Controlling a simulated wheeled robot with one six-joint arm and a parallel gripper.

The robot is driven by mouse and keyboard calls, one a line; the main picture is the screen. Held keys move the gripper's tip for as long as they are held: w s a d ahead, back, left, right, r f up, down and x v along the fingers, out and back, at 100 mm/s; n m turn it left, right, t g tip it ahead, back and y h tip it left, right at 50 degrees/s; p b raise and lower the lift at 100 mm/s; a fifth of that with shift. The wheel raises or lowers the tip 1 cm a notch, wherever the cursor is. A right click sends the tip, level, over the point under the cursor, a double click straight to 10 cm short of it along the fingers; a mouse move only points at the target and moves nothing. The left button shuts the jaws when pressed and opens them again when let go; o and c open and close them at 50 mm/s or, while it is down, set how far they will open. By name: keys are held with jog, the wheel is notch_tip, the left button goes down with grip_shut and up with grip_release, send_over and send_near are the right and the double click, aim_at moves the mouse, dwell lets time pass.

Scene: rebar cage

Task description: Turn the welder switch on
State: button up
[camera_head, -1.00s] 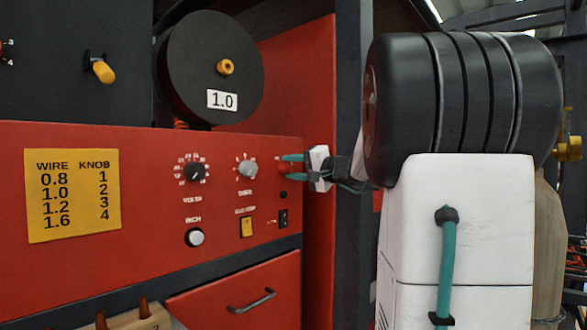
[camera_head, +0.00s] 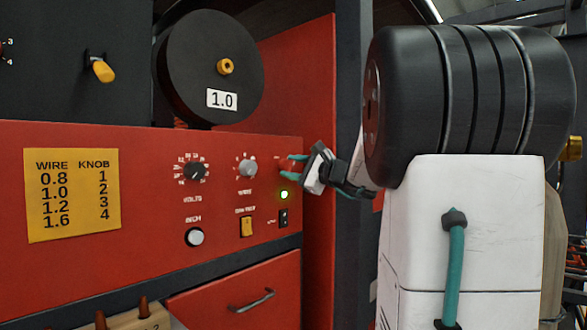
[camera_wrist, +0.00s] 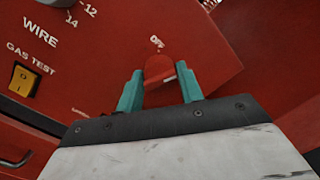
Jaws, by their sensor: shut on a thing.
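The welder switch is a red knob (camera_wrist: 159,68) on the red panel, with an OFF label above it in the wrist view. My gripper (camera_wrist: 161,76) has its two teal fingers on either side of the knob and is shut on it. In the head view my gripper (camera_head: 294,165) reaches the panel's right end in a tilted pose, and the knob is mostly hidden by the fingers.
Left of the switch are the wire knob (camera_head: 247,168) and volts knob (camera_head: 195,172). Below are a yellow gas test switch (camera_head: 246,227), a black rocker (camera_head: 283,218) and a white inch button (camera_head: 195,237). A dark post (camera_head: 347,120) stands right of the panel.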

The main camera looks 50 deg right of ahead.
jog(key=shift+f+m+h, duration=0.15)
jog(key=shift+m+h, duration=0.05)
jog(key=shift+m, duration=1.05)
jog(key=shift+f+m+h, duration=0.15)
jog(key=shift+m+h, duration=0.05)
jog(key=shift+m, duration=1.05)
jog(key=o, duration=1)
jog(key=shift+a+r, duration=0.1)
jog(key=shift+a, duration=0.05)
jog(key=shift+c, duration=0.2)
jog(key=shift+r, duration=0.1)
jog(key=s, duration=0.7)
jog(key=shift+s+f, duration=0.35)
jog(key=shift+f, duration=0.1)
